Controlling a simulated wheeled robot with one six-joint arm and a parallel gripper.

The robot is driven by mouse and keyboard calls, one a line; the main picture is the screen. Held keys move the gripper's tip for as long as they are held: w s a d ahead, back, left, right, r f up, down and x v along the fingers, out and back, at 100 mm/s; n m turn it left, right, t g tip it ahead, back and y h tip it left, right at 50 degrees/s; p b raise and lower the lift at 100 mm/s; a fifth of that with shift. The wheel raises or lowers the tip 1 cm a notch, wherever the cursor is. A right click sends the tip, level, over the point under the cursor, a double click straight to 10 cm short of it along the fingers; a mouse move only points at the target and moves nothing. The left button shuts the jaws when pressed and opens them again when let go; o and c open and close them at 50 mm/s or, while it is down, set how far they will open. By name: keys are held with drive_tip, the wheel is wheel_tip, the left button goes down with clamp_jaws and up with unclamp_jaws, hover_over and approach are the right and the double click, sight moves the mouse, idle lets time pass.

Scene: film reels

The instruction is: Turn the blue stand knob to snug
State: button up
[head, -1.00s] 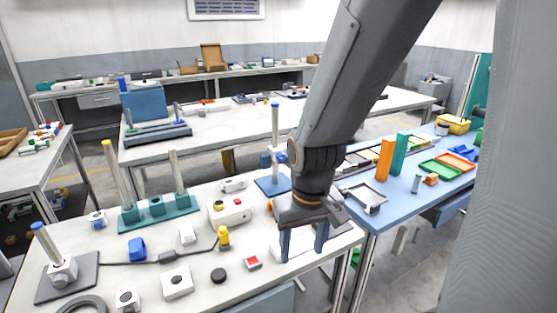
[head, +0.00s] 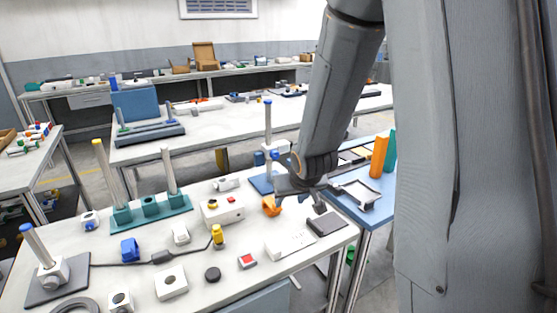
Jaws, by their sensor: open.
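The blue stand has a blue base plate (head: 260,185) and an upright post (head: 268,125) with a blue top, on the far right part of the near table. A pale clamp with a small blue knob (head: 275,155) sits low on the post. My gripper (head: 287,182) is open, just right of the stand and close to it in the picture. Its fingers are hard to make out against the stand. I cannot tell whether it touches the knob.
An orange part (head: 271,205) lies just below my gripper in the picture. A white control box (head: 222,211), a dark block (head: 326,224) and a teal stand (head: 150,212) are on the same table. A grey-based post stand (head: 57,281) is at the front left.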

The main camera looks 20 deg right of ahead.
drive_tip(key=w+d+t+y, duration=0.1)
drive_tip(key=w+d+t, duration=0.35)
drive_tip(key=w, duration=0.65)
drive_tip(key=t+y+b, duration=0.1)
drive_tip(key=t+y, duration=0.2)
drive_tip(key=t, duration=0.3)
approach(276, 156)
drive_tip(key=shift+m, duration=0.4)
drive_tip(key=shift+p+x, duration=0.85)
drive_tip(key=shift+x, duration=3.15)
drive_tip(key=shift+c, duration=0.6)
drive_tip(key=c, duration=0.9)
drive_tip(key=shift+c, duration=0.2)
